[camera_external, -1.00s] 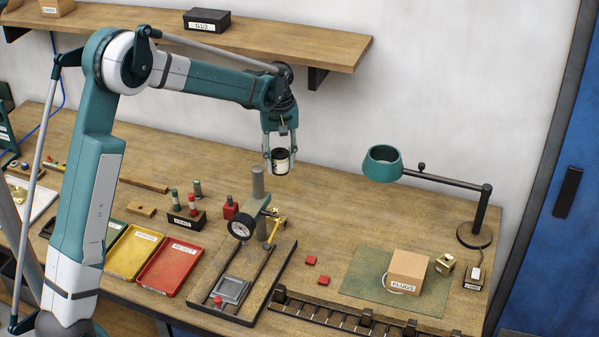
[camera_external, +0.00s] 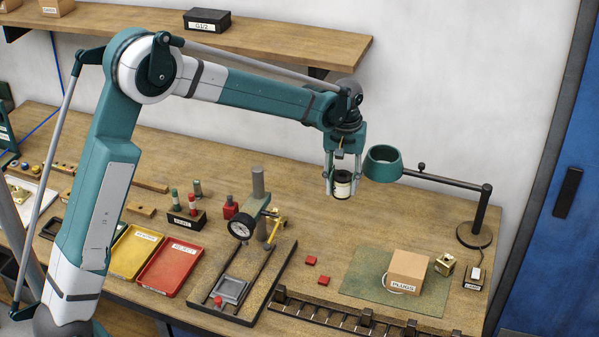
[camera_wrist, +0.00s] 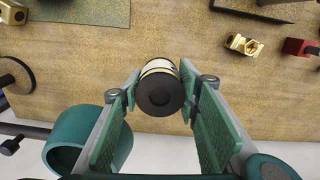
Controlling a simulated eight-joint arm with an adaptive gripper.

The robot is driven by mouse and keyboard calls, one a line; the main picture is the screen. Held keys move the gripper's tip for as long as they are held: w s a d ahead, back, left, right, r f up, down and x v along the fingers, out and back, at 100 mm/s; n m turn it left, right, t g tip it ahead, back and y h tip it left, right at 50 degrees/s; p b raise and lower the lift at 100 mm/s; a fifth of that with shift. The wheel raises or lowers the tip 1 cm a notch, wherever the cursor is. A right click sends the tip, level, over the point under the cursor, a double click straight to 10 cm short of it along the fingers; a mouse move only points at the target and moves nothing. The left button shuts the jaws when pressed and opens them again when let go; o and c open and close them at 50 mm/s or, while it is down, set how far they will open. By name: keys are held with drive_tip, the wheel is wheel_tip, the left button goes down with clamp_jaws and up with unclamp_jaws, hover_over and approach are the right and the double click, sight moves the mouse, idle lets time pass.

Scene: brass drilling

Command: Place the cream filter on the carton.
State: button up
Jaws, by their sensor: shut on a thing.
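The cream filter (camera_external: 342,186), a small cylinder with a cream band and dark ends, is held between the fingers of my gripper (camera_external: 341,188) in the external view. My gripper is shut on it, high above the bench and just left of the teal lamp ring. In the wrist view the filter (camera_wrist: 160,88) sits between both finger pads with its dark end facing the camera. The carton (camera_external: 408,268) is a brown box labelled PLUGS, standing on the green mat to the right of and below my gripper.
The teal lamp ring (camera_external: 383,164) on its dark arm is close to the right of my gripper. A brass fitting (camera_external: 445,264) stands just right of the carton. The green mat (camera_external: 365,278) has bare room left of it. A dial-gauge stand (camera_external: 258,220) is further left.

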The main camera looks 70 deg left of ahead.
drive_tip(key=w+d+r+m+p, duration=0.2)
drive_tip(key=w+d+m, duration=0.1)
drive_tip(key=d, duration=1.1)
drive_tip(key=w+d+r+m+p, duration=0.2)
drive_tip(key=w+d, duration=0.1)
drive_tip(key=d, duration=1.1)
drive_tip(key=shift+w+r+m, duration=0.2)
drive_tip(key=shift+w+m, duration=0.2)
drive_tip(key=shift+d+f, duration=0.1)
hover_over(409, 264)
drive_tip(key=shift+f, duration=3.05)
drive_tip(key=shift+f+p, duration=0.15)
drive_tip(key=shift+p, duration=0.15)
drive_tip(key=shift+f, duration=1.7)
drive_tip(key=shift+f, duration=0.2)
